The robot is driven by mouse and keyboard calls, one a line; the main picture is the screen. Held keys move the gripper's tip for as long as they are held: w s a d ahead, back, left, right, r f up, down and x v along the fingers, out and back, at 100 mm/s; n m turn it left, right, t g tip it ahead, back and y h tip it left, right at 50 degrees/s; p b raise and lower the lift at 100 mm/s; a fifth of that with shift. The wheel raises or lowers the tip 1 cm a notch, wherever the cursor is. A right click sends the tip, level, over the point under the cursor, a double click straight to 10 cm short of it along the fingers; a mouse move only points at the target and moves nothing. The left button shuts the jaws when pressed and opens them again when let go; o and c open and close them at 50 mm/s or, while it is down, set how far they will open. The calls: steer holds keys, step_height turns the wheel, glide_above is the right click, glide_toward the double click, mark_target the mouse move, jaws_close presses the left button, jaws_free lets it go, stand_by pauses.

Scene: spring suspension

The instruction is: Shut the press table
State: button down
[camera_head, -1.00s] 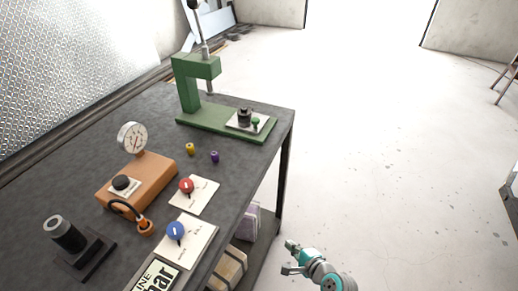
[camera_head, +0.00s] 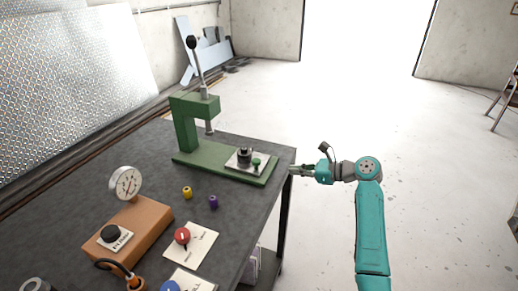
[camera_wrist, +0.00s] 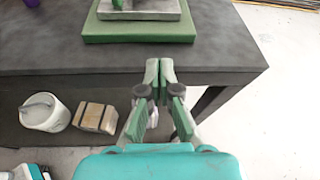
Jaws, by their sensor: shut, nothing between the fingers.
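The green press (camera_head: 188,130) stands on the dark workbench with its lever upright. Its press table is a light metal plate (camera_head: 235,164) on the right end of the green base, out to the right of the ram. A dark cylinder (camera_head: 244,154) and a small green knob (camera_head: 257,162) are on the plate. The plate's near edge shows at the top of the wrist view (camera_wrist: 140,15). My gripper (camera_head: 296,170) is shut and empty just off the bench's right edge, to the right of the plate and apart from it. Its fingertips (camera_wrist: 159,66) meet in the wrist view.
The workbench (camera_head: 150,165) also holds a gauge (camera_head: 126,183) on an orange block, a yellow piece (camera_head: 187,192), a purple piece (camera_head: 213,202) and a red knob panel (camera_head: 196,248). A white bucket (camera_wrist: 44,112) is on the shelf below.

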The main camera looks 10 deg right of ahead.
steer(key=y, duration=0.1)
glide_toward(260, 155)
steer(key=shift+g, duration=0.4)
steer(key=w+a, duration=0.1)
steer(key=a, duration=0.1)
steer(key=w+a, duration=0.4)
steer(key=shift+a+f, duration=0.15)
steer(key=shift+a, duration=0.05)
steer(key=shift+w+a, duration=0.45)
steer(key=shift+a, duration=0.05)
steer(key=shift+a, duration=0.1)
